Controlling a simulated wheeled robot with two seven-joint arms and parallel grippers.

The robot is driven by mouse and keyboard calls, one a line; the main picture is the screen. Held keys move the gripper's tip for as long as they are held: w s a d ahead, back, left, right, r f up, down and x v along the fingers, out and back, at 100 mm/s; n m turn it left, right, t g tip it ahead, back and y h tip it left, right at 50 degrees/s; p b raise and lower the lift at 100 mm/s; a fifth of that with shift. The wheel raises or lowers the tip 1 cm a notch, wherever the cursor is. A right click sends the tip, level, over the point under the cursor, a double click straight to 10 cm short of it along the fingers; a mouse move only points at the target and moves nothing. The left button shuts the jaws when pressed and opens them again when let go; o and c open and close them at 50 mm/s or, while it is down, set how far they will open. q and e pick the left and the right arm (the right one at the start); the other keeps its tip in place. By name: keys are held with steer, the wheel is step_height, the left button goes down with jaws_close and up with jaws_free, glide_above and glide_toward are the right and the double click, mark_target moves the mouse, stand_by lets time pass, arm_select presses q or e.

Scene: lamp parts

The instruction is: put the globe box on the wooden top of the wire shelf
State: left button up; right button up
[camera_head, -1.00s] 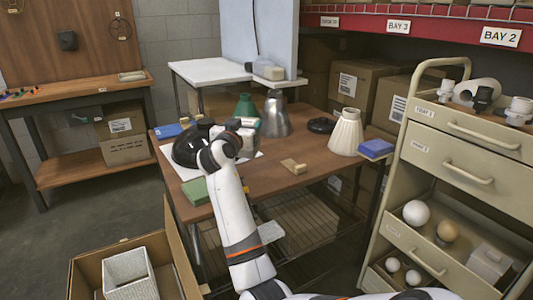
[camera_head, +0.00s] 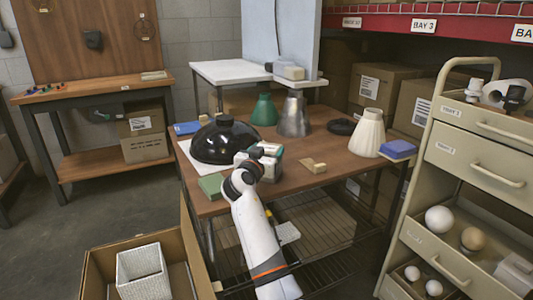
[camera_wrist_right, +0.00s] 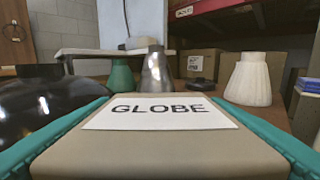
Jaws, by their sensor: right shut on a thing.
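The globe box (camera_wrist_right: 160,155) is a grey-beige box with a white label reading GLOBE, facing up in the right wrist view. My right gripper (camera_head: 262,156) is shut on it, with a teal finger along each side. In the head view the gripper is over the front left part of the wooden top (camera_head: 330,150) of the wire shelf, just right of the black dome shade. My wrist hides much of the box there. I cannot tell whether the box touches the wood. My left gripper is not in view.
On the top stand the black dome shade (camera_head: 222,140), a green shade (camera_head: 264,110), a metal shade (camera_head: 294,116) and a cream shade (camera_head: 368,133). A green block (camera_head: 210,187) and a small wooden piece (camera_head: 313,165) lie near the front. Bare wood shows around the middle.

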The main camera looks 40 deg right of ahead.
steer(key=o, duration=1.2)
steer(key=v, duration=1.2)
steer(key=shift+p, duration=0.35)
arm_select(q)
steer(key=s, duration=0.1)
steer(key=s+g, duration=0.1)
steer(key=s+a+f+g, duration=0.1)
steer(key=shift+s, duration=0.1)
